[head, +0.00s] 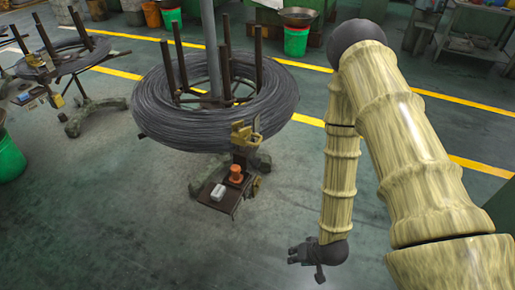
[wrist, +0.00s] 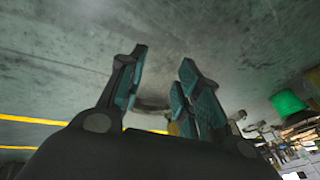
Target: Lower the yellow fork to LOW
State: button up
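A yellow fork-like part (head: 241,136) sits at the front edge of a large coil of dark wire (head: 165,118), above a small dark shelf. Its exact shape and position setting are too small to tell. My gripper (head: 304,266) hangs low over the floor, in front and to the right of the coil stand, apart from it. In the wrist view my gripper (wrist: 163,60) has its two fingers spread, with nothing between the tips. A small yellowish patch near the right finger's base is mostly hidden, and I cannot tell what it is.
The shelf (head: 212,204) carries an orange knob (head: 236,174) and a white box (head: 218,192). A second wire stand (head: 62,58) and a green bucket (head: 10,158) stand at the left. The floor (head: 130,240) in front is clear.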

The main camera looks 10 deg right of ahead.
jog(key=w+m+t+y+b, duration=0.2)
jog(key=w+t+b, duration=0.1)
jog(key=w, duration=0.8)
jog(key=m+t+y+b, duration=0.2)
jog(key=t+y+b, duration=0.2)
jog(key=y+b, duration=0.9)
send_near(259, 140)
jog(key=shift+h, duration=0.3)
jog(key=b+x, duration=0.2)
jog(key=x, duration=0.8)
jog(key=shift+s+f, duration=0.15)
jog(key=shift+s, duration=0.05)
jog(key=shift+c, duration=0.4)
grip_shut()
